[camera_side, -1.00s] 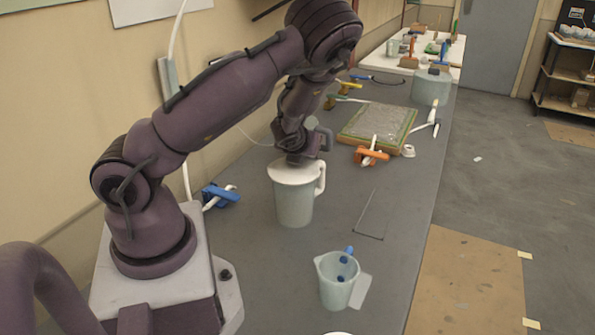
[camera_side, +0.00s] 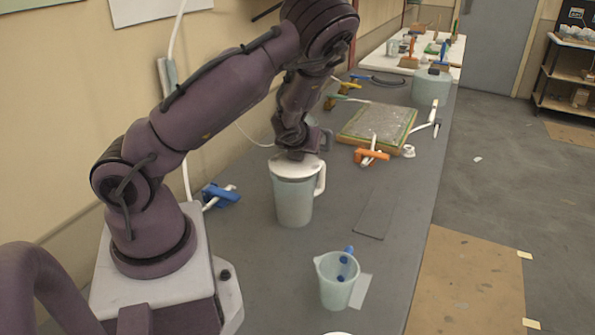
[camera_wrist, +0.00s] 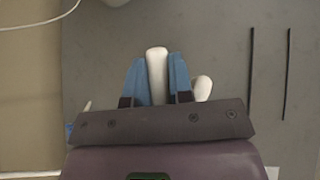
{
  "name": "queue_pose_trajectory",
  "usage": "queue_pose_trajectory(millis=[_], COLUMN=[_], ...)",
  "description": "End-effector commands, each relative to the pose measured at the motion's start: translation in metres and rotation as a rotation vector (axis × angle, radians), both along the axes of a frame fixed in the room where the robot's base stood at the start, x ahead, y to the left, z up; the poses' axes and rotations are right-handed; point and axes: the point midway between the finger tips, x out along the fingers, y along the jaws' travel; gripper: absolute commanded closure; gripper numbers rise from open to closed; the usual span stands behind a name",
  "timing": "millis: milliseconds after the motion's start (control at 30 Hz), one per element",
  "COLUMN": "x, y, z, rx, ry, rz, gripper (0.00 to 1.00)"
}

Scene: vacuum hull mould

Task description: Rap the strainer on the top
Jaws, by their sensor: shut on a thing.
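My gripper (camera_side: 296,156) is directly over a pale grey-green jug (camera_side: 294,205) that stands upright on the bench. A white piece (camera_side: 283,170), perhaps the strainer, is at the jug's mouth, just under my gripper. Whether it touches the rim is unclear. The jug's white handle (camera_side: 320,178) points right. In the wrist view, the blue fingers of my gripper (camera_wrist: 157,72) are shut on a white rounded handle (camera_wrist: 157,62). A second white rounded end (camera_wrist: 202,88) shows just right of the fingers. The strainer's bowl or mesh is not visible.
A smaller jug (camera_side: 337,285) with blue-tipped items stands nearer the camera. A framed grey panel (camera_side: 378,125), an orange clamp (camera_side: 371,155) and a lidded pot (camera_side: 431,88) are farther back. A blue clamp (camera_side: 221,195) lies left. Bench space right of the jug is mostly clear.

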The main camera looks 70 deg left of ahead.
Motion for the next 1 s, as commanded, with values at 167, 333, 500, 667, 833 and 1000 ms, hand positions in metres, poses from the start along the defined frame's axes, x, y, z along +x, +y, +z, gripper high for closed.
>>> queue_pose_trajectory(millis=[167,333,500,667,833,1000], x=[0.000,0.000,0.000,0.000,0.000,0.000], y=[0.000,0.000,0.000,0.000,0.000,0.000], z=[0.008,0.014,0.021,0.026,0.028,0.028], rx=[0.000,0.000,0.001,0.000,0.000,0.000], ry=[-0.001,-0.001,-0.001,-0.001,0.000,0.001], rz=[0.001,-0.001,0.001,-0.001,0.000,0.001], gripper=[1.00,1.00,1.00,1.00,1.00,1.00])
